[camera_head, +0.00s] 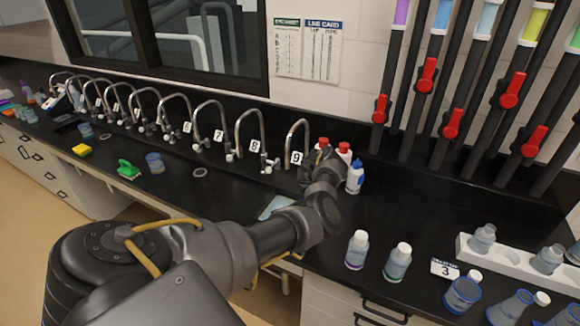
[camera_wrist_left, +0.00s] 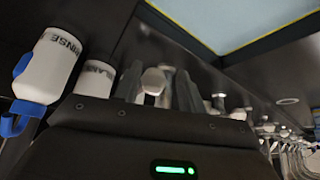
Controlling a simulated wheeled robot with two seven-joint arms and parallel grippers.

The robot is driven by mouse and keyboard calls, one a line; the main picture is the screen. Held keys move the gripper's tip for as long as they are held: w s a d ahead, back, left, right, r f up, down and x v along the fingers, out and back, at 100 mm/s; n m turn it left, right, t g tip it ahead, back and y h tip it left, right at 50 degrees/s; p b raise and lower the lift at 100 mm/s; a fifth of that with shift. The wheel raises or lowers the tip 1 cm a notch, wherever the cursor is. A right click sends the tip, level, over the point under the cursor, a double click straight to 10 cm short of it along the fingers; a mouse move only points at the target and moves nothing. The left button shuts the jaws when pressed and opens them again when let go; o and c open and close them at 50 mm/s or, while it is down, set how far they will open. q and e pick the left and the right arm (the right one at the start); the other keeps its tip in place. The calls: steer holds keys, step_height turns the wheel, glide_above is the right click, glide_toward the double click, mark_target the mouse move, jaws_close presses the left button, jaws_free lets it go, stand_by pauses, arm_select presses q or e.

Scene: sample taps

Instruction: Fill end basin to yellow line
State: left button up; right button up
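In the head view, the row of curved taps ends at the tap labelled 9 (camera_head: 297,140). My left arm reaches in from the lower left, and its gripper (camera_head: 322,158) is beside that tap, largely hidden by my wrist. In the left wrist view, a pale tap knob (camera_wrist_left: 153,82) sits between the fingers of my left gripper (camera_wrist_left: 158,88); I cannot tell whether they touch it. A light blue basin surface (camera_wrist_left: 240,20) with a yellowish edge fills the top right. In the head view, the basin (camera_head: 275,206) is partly behind my arm. My right gripper is not in view.
A RINSE bottle (camera_wrist_left: 48,68) with blue parts and a BLANK bottle (camera_wrist_left: 92,80) stand close left of my gripper in the wrist view. Capped bottles (camera_head: 357,250), flasks and a white rack (camera_head: 515,264) are at right. Red-handled pipes (camera_head: 427,75) rise behind.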

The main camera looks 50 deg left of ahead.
arm_select(q)
steer(key=shift+w+d, duration=0.3)
steer(key=shift+d, duration=0.05)
steer(key=p+v, duration=0.2)
steer(key=p, duration=0.1)
steer(key=shift+a+r, duration=0.1)
steer(key=shift+r, duration=0.15)
steer(key=v, duration=0.4)
steer(key=shift+s+d+r, duration=0.2)
steer(key=shift+d+r, duration=0.05)
